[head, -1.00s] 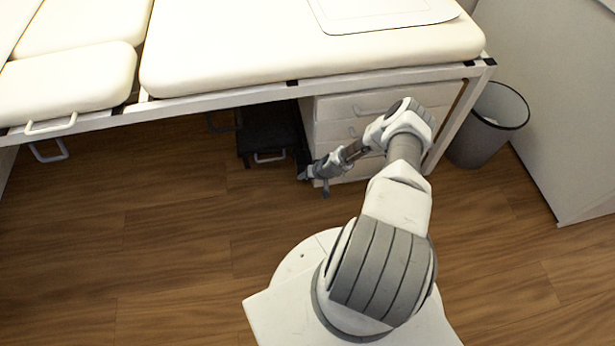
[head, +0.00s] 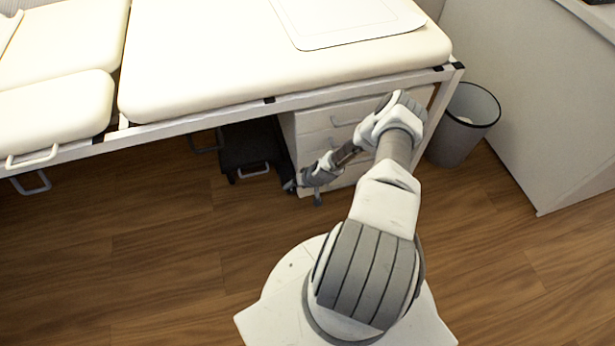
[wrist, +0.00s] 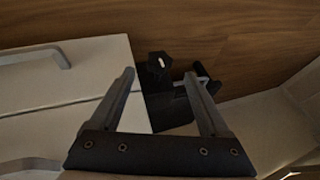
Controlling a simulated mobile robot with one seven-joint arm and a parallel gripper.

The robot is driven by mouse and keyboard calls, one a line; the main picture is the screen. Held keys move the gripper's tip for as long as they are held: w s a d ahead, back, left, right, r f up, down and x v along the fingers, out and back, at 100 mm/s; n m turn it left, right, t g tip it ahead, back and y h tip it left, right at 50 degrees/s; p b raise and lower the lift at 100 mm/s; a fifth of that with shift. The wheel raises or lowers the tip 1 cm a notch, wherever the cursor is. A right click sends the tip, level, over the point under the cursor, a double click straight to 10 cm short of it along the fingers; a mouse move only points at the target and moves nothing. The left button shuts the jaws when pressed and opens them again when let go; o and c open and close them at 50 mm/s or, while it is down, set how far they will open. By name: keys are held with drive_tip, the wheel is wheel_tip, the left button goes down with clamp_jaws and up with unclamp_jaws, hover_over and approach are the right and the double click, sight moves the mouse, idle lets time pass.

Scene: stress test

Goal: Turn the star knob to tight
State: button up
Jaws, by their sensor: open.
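My gripper (wrist: 160,75) is open in the wrist view, its two fingers spread apart. Between and beyond the fingertips is a black bracket (wrist: 160,97) with a slotted tab at its top. A dark lobed part (wrist: 203,78) shows beside the right fingertip; it may be the star knob, but it is too dark and partly hidden to be sure. I see nothing held between the fingers. In the head view my gripper (head: 290,186) is low, by the front left corner of the drawer unit under the couch. The knob cannot be made out there.
The white drawer unit (head: 318,122) stands under the cream couch (head: 230,60). A black step stool (head: 245,145) is left of the drawers. A grey bin (head: 462,125) stands right of the couch leg. The wooden floor (head: 130,240) in front is clear.

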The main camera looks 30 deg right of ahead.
drive_tip(key=p+v, duration=0.3)
drive_tip(key=v, duration=0.9)
drive_tip(key=shift+p, duration=0.4)
